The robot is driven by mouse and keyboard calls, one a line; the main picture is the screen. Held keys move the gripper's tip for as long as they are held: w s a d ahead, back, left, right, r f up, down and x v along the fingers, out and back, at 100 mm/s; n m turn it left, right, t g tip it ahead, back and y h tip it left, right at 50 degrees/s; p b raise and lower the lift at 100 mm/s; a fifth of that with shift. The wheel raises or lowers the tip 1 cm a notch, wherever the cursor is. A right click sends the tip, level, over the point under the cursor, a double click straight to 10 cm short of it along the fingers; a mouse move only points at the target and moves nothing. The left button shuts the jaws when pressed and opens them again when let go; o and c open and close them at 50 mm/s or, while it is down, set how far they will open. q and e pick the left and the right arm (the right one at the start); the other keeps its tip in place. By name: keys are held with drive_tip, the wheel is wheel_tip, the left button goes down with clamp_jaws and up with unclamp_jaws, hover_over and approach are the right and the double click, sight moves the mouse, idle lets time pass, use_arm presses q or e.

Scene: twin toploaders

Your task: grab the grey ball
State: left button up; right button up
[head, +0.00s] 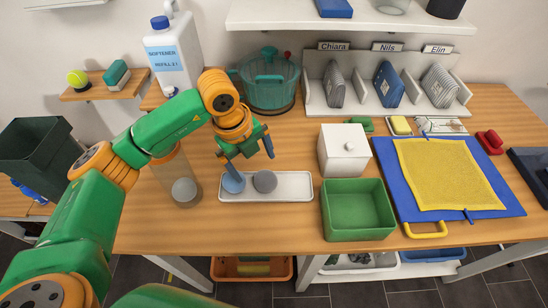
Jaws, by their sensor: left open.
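A dark grey ball (265,181) rests on a small white tray (297,186) on the wooden table. A blue ball (233,184) sits just left of it on the same tray. My left gripper (254,166) is open and empty, pointing down over the tray. One finger comes down in front of or beside the blue ball; the other is above and right of the grey ball. I cannot tell the exact gap to either ball. A paler grey ball (185,191) lies inside a clear glass cylinder (172,168) to the left. My right gripper is out of view.
A white lidded box (343,149) and an open green bin (357,209) stand right of the tray. A blue board with a yellow cloth (448,174) covers the table's right part. A softener bottle (174,55) stands at the back left.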

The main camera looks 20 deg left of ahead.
sight(261, 176)
use_arm(q)
drive_tip(key=shift+w+f, duration=0.2)
drive_tip(key=shift+w, duration=0.2)
drive_tip(key=shift+s+d+f+p, duration=0.1)
drive_tip(key=shift+d+f+p, duration=0.05)
drive_tip(key=shift+f+p, duration=0.25)
drive_tip(key=shift+s+d+f+p, duration=0.2)
drive_tip(key=shift+d+f+p, duration=0.05)
drive_tip(key=shift+f+p, duration=0.3)
drive_tip(key=shift+s+d+f+p, duration=0.2)
drive_tip(key=shift+d+f+p, duration=0.05)
drive_tip(key=shift+f+p, duration=0.25)
drive_tip(key=x, duration=0.2)
drive_tip(key=shift+w+f, duration=0.1)
drive_tip(key=shift+f, duration=0.2)
drive_tip(key=shift+w+f, duration=0.3)
drive_tip(key=shift+w, duration=0.05)
drive_tip(key=shift+s+r, duration=0.15)
drive_tip(key=shift+s, duration=0.05)
drive_tip(key=c, duration=1.3)
drive_tip(key=shift+w, duration=0.1)
drive_tip(key=shift+c, duration=0.2)
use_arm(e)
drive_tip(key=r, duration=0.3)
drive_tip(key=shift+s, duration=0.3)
